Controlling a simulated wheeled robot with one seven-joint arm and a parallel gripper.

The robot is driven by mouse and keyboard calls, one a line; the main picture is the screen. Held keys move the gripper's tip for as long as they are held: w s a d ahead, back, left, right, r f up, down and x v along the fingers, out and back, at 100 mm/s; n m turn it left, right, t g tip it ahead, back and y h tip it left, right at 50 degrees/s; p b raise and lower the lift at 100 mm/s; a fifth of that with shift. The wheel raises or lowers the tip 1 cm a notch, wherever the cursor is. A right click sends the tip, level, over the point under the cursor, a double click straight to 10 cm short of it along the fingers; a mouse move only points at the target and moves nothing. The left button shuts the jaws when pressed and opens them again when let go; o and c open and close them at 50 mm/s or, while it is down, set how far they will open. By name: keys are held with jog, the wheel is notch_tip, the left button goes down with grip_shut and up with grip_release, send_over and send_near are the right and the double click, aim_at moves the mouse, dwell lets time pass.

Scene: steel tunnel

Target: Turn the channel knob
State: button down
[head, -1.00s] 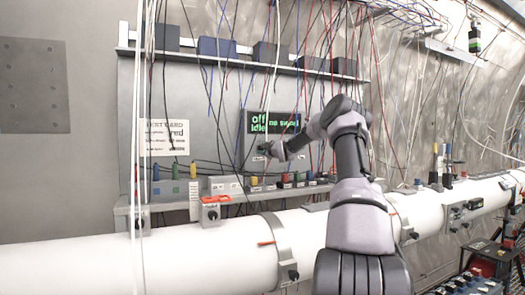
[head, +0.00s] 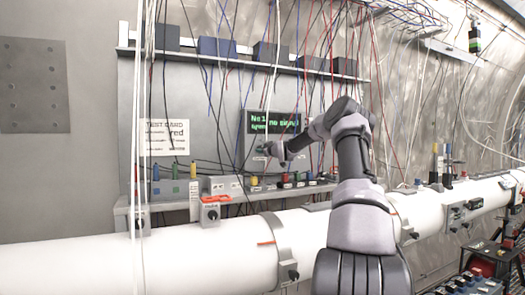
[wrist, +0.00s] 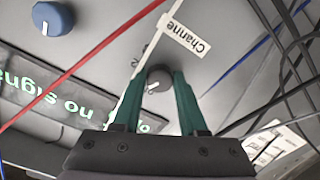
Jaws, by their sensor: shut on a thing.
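The channel knob (wrist: 158,80) is a small grey knob with a white mark, seen in the wrist view beside a white label reading "Channe". My gripper (wrist: 160,92) has its two green fingers on either side of the knob, shut on it. The display (head: 274,122) shows green text reading roughly "Ne1 no signal" with a second line below.
A blue knob (wrist: 53,18) with a white mark sits on the same panel. Red, blue and black cables hang close around my gripper. A test card (head: 165,137) is on the wall at left. A shelf below holds coloured connectors, above a white pipe (head: 150,262).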

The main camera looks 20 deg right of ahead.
jog(key=shift+m, duration=1)
jog(key=shift+c, duration=2.2)
grip_release()
jog(key=shift+s, duration=0.1)
jog(key=s, duration=1)
jog(key=shift+s+d, duration=0.2)
jog(key=shift+s, duration=0.15)
